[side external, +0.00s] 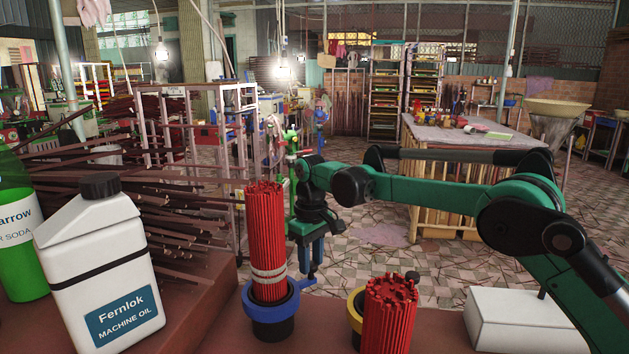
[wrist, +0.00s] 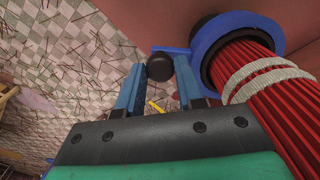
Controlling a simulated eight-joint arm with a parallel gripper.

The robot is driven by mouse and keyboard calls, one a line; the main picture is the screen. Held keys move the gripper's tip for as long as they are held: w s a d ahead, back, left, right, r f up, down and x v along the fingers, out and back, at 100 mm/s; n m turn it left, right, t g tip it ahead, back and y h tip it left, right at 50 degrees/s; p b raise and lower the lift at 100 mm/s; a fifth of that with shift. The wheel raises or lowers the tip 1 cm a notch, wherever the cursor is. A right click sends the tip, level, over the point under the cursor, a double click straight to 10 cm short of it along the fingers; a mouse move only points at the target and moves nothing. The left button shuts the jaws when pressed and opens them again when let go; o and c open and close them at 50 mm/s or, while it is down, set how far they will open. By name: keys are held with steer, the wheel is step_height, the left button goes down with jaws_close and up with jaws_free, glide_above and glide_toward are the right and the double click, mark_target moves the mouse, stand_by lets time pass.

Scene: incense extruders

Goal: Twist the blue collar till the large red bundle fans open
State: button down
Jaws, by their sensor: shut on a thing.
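The large red bundle (side external: 265,225) stands nearly upright in the blue collar (side external: 272,314), its sticks close together, with pale string bands around its lower part. The bundle (wrist: 243,62) and the collar (wrist: 204,42) also show in the wrist view, at the right. A blue lever (side external: 307,284) sticks out from the collar's right side and ends in a black knob (wrist: 160,67). My gripper (side external: 310,268) is right of the bundle, pointing down. In the wrist view its blue fingers (wrist: 160,76) stand on either side of the knob, shut on it.
A shorter red bundle (side external: 390,318) in a yellow collar (side external: 356,318) stands to the right, with a white box (side external: 515,320) beyond it. A machine oil can (side external: 100,265), a green bottle (side external: 20,240) and dark sticks (side external: 170,215) crowd the left. The tiled floor lies behind.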

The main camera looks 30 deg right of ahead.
stand_by(0.3)
steer(key=shift+w+a+n, duration=0.2)
steer(key=shift+w+n, duration=0.95)
steer(key=shift+n, duration=0.45)
steer(key=c, duration=0.5)
jaws_free()
steer(key=shift+c, duration=0.2)
